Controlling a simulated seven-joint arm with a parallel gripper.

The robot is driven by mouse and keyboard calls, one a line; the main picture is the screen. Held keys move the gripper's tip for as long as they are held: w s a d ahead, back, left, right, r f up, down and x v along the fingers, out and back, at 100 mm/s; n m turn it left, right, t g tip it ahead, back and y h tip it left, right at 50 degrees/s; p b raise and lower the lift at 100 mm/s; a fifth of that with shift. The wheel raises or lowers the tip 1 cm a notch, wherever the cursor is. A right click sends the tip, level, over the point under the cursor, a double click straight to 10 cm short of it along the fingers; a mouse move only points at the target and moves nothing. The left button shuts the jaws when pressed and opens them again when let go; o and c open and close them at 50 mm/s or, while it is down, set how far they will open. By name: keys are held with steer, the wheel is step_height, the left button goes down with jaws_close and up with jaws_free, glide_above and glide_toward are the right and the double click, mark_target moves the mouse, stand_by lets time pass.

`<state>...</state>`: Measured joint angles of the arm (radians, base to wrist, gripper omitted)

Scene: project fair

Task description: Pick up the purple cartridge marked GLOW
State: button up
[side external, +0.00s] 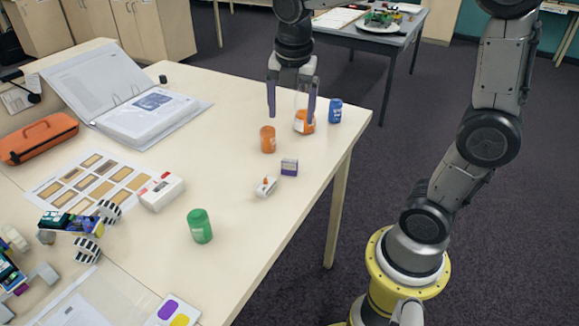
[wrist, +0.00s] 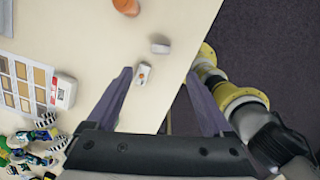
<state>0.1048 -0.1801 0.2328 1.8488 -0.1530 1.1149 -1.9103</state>
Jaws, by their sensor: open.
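A small box with a purple front and a pale band (side external: 289,167) stands on the table near its right edge; its lettering is too small to read. It also appears as a greyish-lilac block in the wrist view (wrist: 161,48), beyond my fingertips and roughly midway between them. My gripper (side external: 291,117) is open and empty, pointing down above the table. In the side view its fingers appear behind and above the purple box, apart from it. Both fingers also show in the wrist view (wrist: 160,73).
A small white block with an orange mark (side external: 266,187) lies close by, front-left of the purple box. Orange jars (side external: 268,139) (side external: 304,122) and a blue jar (side external: 335,111) stand behind. A green jar (side external: 200,226) stands in front. The table edge is close on the right.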

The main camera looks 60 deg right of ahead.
steer(key=g, duration=0.1)
glide_above(289, 160)
steer(key=f, duration=1)
steer(key=shift+s, duration=0.25)
steer(key=shift+w+f, duration=0.2)
steer(key=shift+f, duration=2.95)
jaws_close()
